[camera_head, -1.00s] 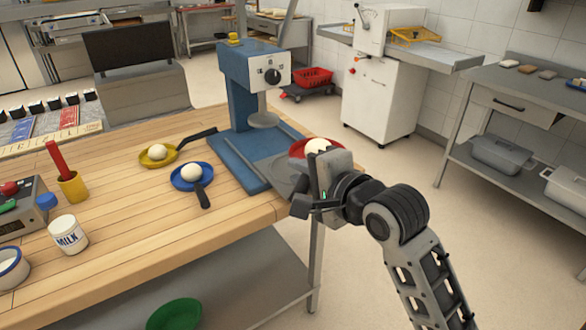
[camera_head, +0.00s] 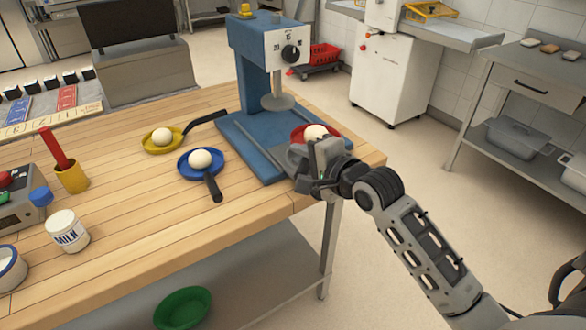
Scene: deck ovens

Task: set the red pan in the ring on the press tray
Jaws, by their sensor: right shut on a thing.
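The red pan (camera_head: 299,131) holds a pale dough ball (camera_head: 316,132) and is at the right front of the blue press (camera_head: 255,85). My right gripper (camera_head: 312,160) is shut on the red pan, at its near side; the gripper hides the handle and most of the pan. The press tray (camera_head: 246,160) is the blue base under the round press plate (camera_head: 277,102). The pan is over or beside the tray's right part; I cannot tell whether it touches. The ring is hidden or cannot be made out. My left gripper is not in view.
A blue pan (camera_head: 184,170) and a yellow pan (camera_head: 149,148), each with a dough ball, lie left of the press. A milk jar (camera_head: 67,231) and a yellow cup (camera_head: 72,179) stand further left. The wooden table's (camera_head: 240,222) front middle is clear.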

